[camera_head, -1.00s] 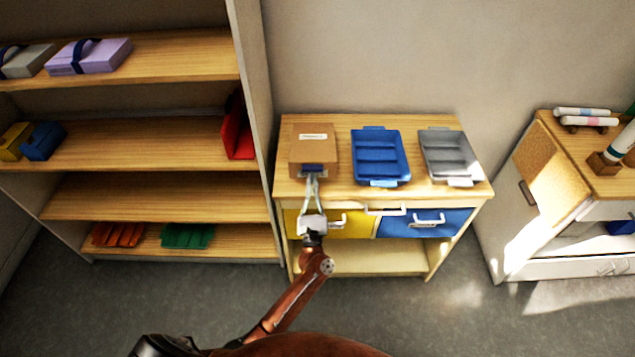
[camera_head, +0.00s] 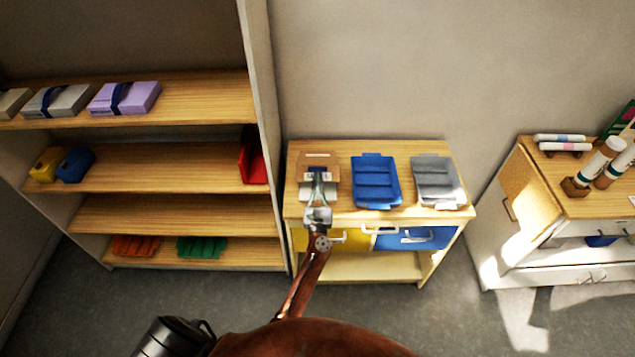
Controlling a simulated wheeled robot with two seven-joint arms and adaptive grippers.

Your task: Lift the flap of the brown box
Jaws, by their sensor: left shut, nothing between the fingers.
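The brown box (camera_head: 320,158) stands at the left end of the small wooden table (camera_head: 405,148). A brown panel shows at its back and a paler grey area in front of it. My left gripper (camera_head: 318,177) reaches over the box's front from below and covers part of it. Its fingers are shut with nothing between them. I cannot tell whether they touch the flap or how far the flap is raised. My right gripper is not in view.
A blue tray (camera_head: 376,180) and a grey tray (camera_head: 437,181) stand right of the box. Yellow and blue drawers (camera_head: 418,239) are below. A tall shelf (camera_head: 160,160) rises close on the left; a white cabinet (camera_head: 510,235) stands at right, with open floor between.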

